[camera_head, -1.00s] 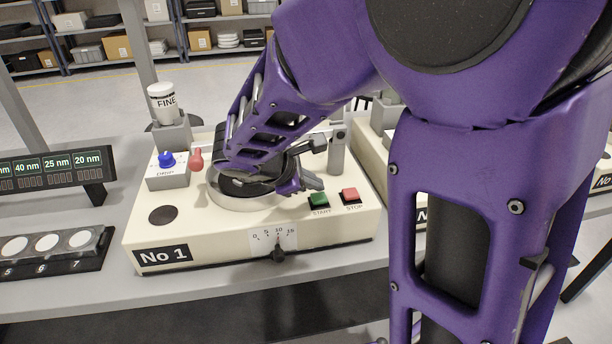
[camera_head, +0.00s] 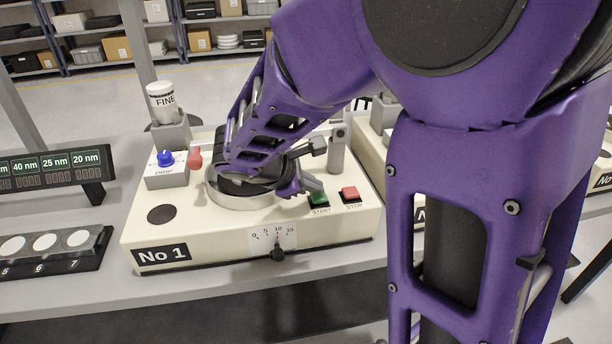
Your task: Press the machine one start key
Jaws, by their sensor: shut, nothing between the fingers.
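Machine one (camera_head: 215,245) is a cream box labelled "No 1" on the grey bench, in the middle left of the head view. Its green START key (camera_head: 318,201) is at the front right of its top, left of the red STOP key (camera_head: 350,194). My gripper (camera_head: 312,186) is shut and empty. Its dark fingertips are just behind the green key and overlap the key's far edge in this view. I cannot tell whether they touch it. My purple arm reaches over the round metal plate (camera_head: 235,201) and hides much of it.
A small box with a blue knob (camera_head: 165,158) and a red-knobbed lever (camera_head: 195,158) stand at the machine's left. A "FINE" bottle (camera_head: 162,102) sits behind. A display (camera_head: 50,165) and a tray of white discs (camera_head: 45,250) are at left. A second machine (camera_head: 372,150) is at right.

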